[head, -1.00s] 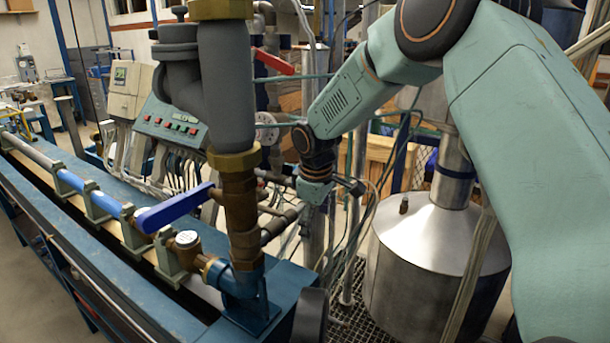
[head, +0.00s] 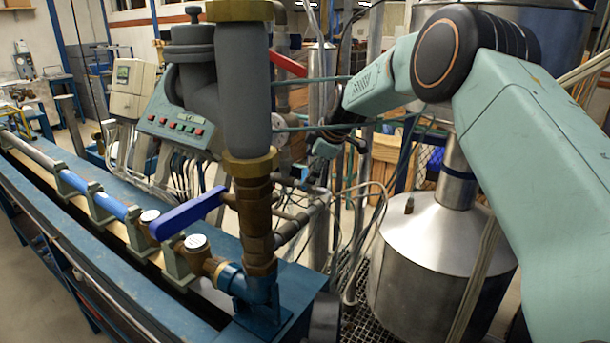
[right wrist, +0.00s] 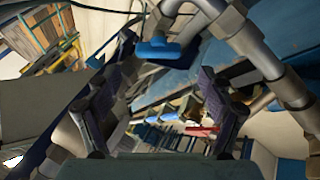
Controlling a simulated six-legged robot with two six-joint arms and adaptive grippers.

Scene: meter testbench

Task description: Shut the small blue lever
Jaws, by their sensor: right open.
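A small blue lever (right wrist: 158,48) shows in the right wrist view, at the upper middle on a metal pipe fitting. It lies beyond the fingertips, in the gap between them and toward the top of the picture. My right gripper (right wrist: 162,85) is open and empty, with one dark finger on each side. In the head view my right gripper (head: 306,172) is small, behind and right of the brown vertical pipe. My left gripper is not in view.
A long blue lever (head: 187,213) sticks out left of the thick vertical pipe (head: 235,90). A red lever (head: 288,63) is behind that pipe. A green control panel (head: 175,128) stands left, and a steel tank (head: 430,260) stands right.

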